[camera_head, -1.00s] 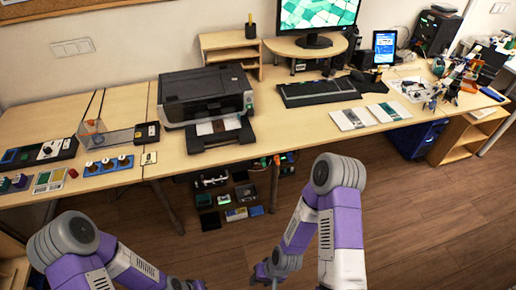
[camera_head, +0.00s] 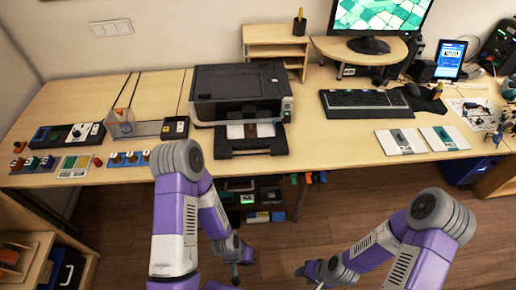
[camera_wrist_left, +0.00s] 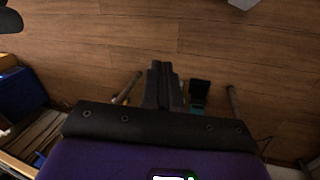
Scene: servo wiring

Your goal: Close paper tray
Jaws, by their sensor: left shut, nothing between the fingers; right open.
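The black and grey printer (camera_head: 237,92) stands on the long wooden desk. Its black paper tray (camera_head: 250,146) sticks out of the front toward the desk edge, with white paper (camera_head: 250,129) above it. My left gripper (camera_head: 241,274) is low in front of the desk, below the printer and well apart from the tray. In the left wrist view its fingers (camera_wrist_left: 163,85) are together and hold nothing. My right gripper (camera_head: 306,271) is to the right of the left one, also low over the floor; it is small here. Neither gripper touches the printer.
A control panel box (camera_head: 70,134) and a clear bin (camera_head: 120,123) stand left of the printer. A keyboard (camera_head: 366,103) and booklets (camera_head: 401,141) lie to the right. Boxes fill the space under the desk (camera_head: 262,196). Open floor lies before the desk.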

